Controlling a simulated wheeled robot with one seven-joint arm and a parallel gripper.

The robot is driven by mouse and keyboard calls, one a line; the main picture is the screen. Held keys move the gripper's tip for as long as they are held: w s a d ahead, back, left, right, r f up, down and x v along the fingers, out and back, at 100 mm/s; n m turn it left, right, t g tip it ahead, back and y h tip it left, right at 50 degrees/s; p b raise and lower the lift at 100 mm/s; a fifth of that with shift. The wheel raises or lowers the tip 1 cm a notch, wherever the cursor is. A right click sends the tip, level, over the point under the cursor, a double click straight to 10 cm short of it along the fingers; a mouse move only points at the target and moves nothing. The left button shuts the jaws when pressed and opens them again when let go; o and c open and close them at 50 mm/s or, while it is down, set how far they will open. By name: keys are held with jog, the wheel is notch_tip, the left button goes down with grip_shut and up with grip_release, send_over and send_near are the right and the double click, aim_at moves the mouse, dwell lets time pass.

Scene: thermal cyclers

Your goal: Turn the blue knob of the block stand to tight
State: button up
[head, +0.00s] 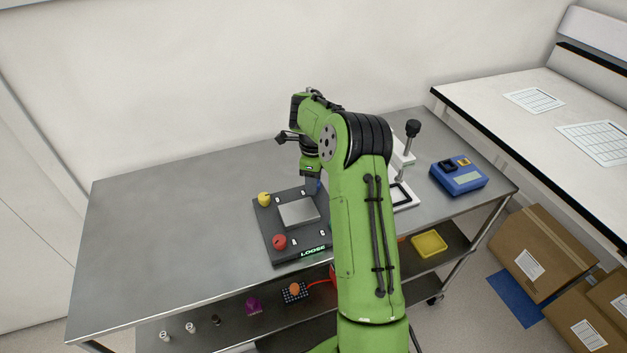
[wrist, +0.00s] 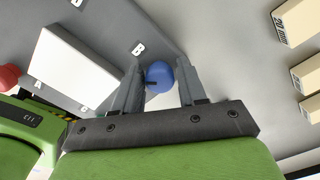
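The block stand (head: 268,222) is a dark grey plate on the table with a pale metal block (head: 299,212) on it. Its front edge shows a green sign reading LOOSE (head: 313,251). The blue knob (wrist: 160,75) shows in the wrist view near the letter B, between my two fingertips. My gripper (wrist: 160,80) looks open around it, with a finger close on each side; any contact is unclear. In the head view my gripper (head: 312,184) points down at the stand's back right corner and mostly hides the blue knob.
The stand also has a yellow knob (head: 264,199) and a red knob (head: 279,242). Right of my arm stand a white device with a black-topped post (head: 412,129) and a blue box (head: 459,176). The table's left side (head: 170,240) is clear.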

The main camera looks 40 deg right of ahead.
jog(key=shift+o, duration=1.3)
notch_tip(320, 180, up, 16)
jog(key=p, duration=0.5)
jog(key=shift+a+f, duration=0.1)
